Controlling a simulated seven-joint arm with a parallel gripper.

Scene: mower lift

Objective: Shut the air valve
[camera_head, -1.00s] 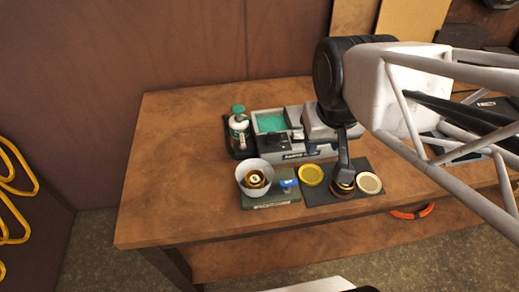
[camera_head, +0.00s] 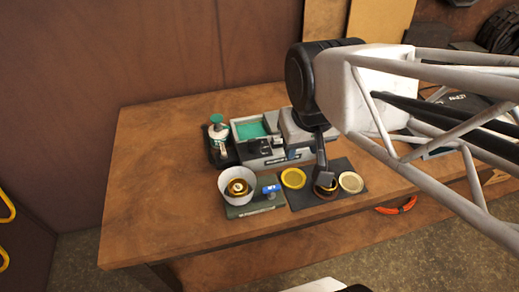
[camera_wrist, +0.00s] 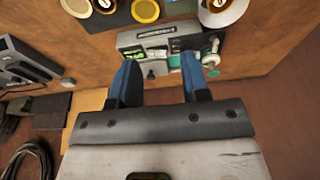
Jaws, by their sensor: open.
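A small blue valve handle (camera_head: 271,189) sits on the dark green base plate (camera_head: 252,208), just right of a white bowl (camera_head: 226,190) holding a brass-coloured round part (camera_head: 238,188). I take this blue handle for the air valve; its exact turn is too small to tell. My gripper (camera_head: 322,184) hangs to the right of the valve, over the dark mat, and partly covers a brown and gold disc there. In the wrist view my two blue fingers (camera_wrist: 160,84) are apart with nothing held between them. The wrist view does not show the valve clearly.
The dark mat (camera_head: 315,207) also bears a yellow disc (camera_head: 293,178) and a cream disc (camera_head: 351,182). Behind stand a grey machine (camera_head: 280,157) with a green tray (camera_head: 250,131) and a green-capped bottle (camera_head: 217,134). The wooden table's left part (camera_head: 150,170) is clear.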

